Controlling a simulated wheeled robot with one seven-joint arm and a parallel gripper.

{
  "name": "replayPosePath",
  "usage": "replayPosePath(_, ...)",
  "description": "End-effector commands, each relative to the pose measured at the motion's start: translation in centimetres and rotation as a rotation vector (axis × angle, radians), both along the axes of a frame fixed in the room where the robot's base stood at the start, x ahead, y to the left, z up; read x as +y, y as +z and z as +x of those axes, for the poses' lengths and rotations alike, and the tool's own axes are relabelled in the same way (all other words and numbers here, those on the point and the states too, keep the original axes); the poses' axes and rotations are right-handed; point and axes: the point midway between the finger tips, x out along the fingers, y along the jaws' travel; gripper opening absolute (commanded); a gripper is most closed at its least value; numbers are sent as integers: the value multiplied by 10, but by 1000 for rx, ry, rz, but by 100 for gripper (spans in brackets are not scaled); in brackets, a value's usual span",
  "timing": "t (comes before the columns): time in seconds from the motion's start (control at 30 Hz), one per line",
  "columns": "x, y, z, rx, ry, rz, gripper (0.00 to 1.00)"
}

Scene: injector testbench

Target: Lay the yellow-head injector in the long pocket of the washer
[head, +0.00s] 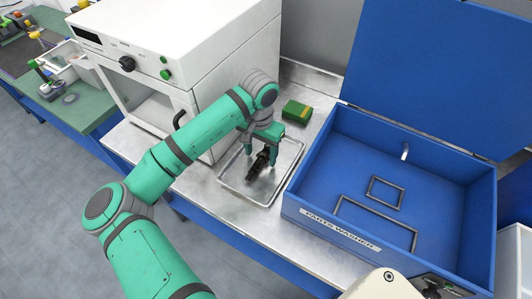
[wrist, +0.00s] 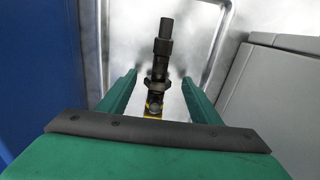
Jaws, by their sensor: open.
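The injector (head: 258,165) is dark and lies in a shallow metal tray (head: 226,184) in the head view. In the wrist view the injector (wrist: 162,47) has a black body and a yellow part close to my palm. My gripper (head: 262,150) is over the tray. Its fingers (wrist: 159,80) are apart on either side of the injector, with visible gaps. The blue parts washer (head: 440,165) stands open on the right. On its floor are a long framed pocket (head: 378,215) and a smaller framed pocket (head: 386,180); both look empty. The front wall partly hides the long pocket.
A white oven-like machine (head: 215,50) stands left of the tray. The washer's raised lid (head: 440,70) stands at the back, and a small spout (head: 405,151) sticks out inside.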

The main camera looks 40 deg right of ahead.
Motion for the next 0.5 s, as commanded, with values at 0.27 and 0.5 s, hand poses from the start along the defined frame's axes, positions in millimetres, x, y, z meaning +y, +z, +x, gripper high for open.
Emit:
replayPosePath(0.27, 0, -1, 0, 0, -1, 0, 44)
replayPosePath(0.5, 0, 0, 0, 0, 0, -1, 0)
